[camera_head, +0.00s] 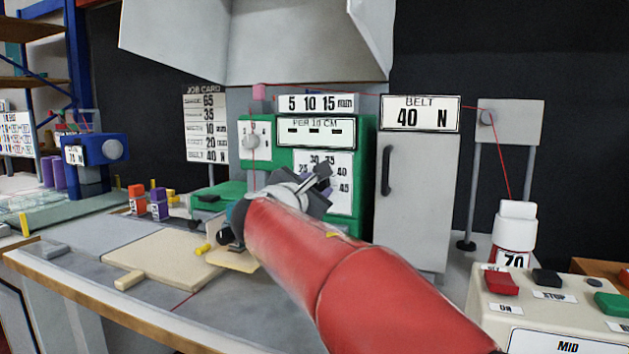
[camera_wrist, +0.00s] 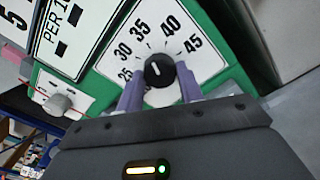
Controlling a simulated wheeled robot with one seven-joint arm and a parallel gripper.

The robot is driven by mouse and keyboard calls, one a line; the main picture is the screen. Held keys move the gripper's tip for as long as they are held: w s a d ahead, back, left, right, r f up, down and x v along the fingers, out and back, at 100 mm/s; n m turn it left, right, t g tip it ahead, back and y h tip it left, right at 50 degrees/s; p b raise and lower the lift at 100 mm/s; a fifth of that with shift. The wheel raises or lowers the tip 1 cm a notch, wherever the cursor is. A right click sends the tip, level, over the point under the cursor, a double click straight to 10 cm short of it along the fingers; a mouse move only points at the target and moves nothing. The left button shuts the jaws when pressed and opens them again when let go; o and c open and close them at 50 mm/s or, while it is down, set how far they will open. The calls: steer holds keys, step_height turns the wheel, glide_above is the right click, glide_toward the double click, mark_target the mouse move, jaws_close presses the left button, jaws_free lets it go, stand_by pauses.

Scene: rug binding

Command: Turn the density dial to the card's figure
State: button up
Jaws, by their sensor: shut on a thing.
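The density dial is a black round knob (camera_wrist: 159,70) on a white scale plate (camera_wrist: 205,62) marked 25 to 45. Its small pale mark points up toward the scale, but I cannot tell the exact figure. My gripper (camera_wrist: 159,86) has its two purple fingers closed on the knob's sides. In the head view my gripper (camera_head: 321,178) hides the knob against the green machine (camera_head: 364,165); part of the scale plate (camera_head: 340,200) shows. The job card (camera_head: 206,125) hangs at the left with rows 65, 35, 10, 20 and 40 N; the row labels are mostly too small to read.
A second, pale knob (camera_head: 250,141) sits left of the dial; it also shows in the wrist view (camera_wrist: 57,104). A grey cabinet (camera_head: 421,190) stands close on the right. A button box (camera_head: 550,305) is front right.

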steer(key=shift+n, duration=0.3)
steer(key=o, duration=1)
steer(key=v, duration=0.8)
steer(key=shift+b, duration=0.35)
